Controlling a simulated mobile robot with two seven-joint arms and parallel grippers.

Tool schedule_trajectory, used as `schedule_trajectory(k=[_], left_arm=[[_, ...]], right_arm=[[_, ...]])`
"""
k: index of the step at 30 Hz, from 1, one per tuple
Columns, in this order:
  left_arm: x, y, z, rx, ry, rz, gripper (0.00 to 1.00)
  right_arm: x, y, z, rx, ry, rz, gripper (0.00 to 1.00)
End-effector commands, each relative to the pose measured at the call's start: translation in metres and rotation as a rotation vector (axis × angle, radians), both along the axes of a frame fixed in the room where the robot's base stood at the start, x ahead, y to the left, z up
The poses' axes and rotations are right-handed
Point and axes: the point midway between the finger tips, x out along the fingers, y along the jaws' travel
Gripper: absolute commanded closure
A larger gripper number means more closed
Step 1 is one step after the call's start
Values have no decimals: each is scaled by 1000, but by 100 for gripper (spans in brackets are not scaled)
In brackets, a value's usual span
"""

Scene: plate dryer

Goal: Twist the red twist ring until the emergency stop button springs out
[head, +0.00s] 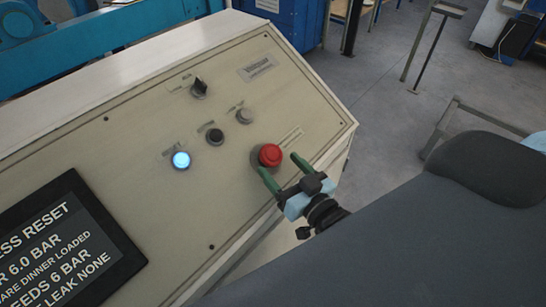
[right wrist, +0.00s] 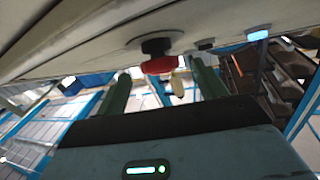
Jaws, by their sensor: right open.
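The red emergency stop button with its twist ring (head: 270,155) sticks out of the sloping beige panel on a dark round base. In the right wrist view the red ring (right wrist: 160,64) shows between my two fingers, with a gap on each side. My right gripper (head: 278,164) is open, its green fingers either side of the button's near edge. It also shows in the right wrist view (right wrist: 160,72), holding nothing. I cannot tell how far the fingertips reach along the button. My left gripper is not in view.
The control panel (head: 120,150) carries a black selector knob (head: 199,88), a grey button (head: 244,116), a black button (head: 215,136) and a lit blue-white button (head: 181,160). A dark display (head: 60,245) is at lower left. Open floor lies right of the panel edge.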

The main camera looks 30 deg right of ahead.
Motion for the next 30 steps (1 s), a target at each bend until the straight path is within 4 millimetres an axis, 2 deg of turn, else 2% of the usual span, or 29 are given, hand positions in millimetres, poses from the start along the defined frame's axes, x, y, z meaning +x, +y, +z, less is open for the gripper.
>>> schedule_trajectory(k=[3, 9, 30], left_arm=[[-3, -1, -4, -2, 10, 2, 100], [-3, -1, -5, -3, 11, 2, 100], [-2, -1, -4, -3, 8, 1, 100]], right_arm=[[-16, -2, -3, 0, 3, 0, 29], [-27, -3, -1, 0, 1, 0, 29], [-27, -3, 0, 0, -1, 0, 29]])
